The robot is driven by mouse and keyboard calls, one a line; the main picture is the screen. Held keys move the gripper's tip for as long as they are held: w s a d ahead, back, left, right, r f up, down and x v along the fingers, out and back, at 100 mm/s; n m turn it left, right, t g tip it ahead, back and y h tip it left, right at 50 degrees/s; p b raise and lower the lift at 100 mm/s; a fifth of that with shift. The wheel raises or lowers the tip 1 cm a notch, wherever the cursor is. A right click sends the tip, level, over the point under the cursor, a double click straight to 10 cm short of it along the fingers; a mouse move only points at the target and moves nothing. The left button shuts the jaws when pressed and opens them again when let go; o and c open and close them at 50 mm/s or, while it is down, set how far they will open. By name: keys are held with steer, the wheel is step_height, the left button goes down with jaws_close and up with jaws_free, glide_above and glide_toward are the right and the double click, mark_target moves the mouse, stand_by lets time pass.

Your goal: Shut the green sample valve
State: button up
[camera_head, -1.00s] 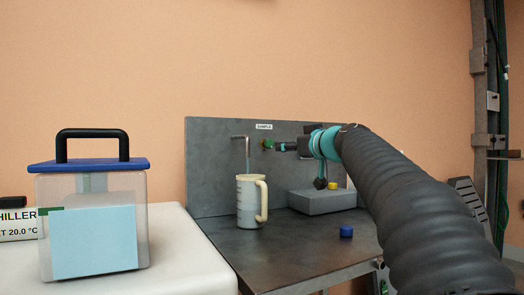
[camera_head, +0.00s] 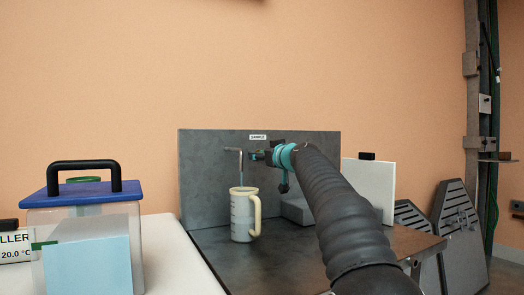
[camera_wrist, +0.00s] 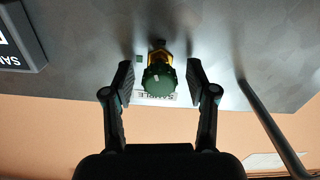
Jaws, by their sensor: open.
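The green sample valve (camera_wrist: 158,78) is a dark green knob on a brass stem, seen in the wrist view against the grey panel (camera_wrist: 215,40). My gripper (camera_wrist: 160,76) is open, with one finger on each side of the knob and a gap visible at both sides. I cannot tell how deep the knob sits between the fingers. In the head view my gripper (camera_head: 258,156) is at the panel below the SAMPLE label (camera_head: 258,137) and mostly covers the valve.
A blue-lidded box (camera_head: 82,190) stands at front left on a white surface. A white board (camera_head: 370,182) and dark slotted panels (camera_head: 460,235) are at right.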

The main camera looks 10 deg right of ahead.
steer(key=shift+w+a, duration=0.1)
steer(key=shift+w, duration=0.15)
jaws_close()
steer(key=shift+m, duration=2.2)
jaws_free()
steer(key=shift+s, duration=0.1)
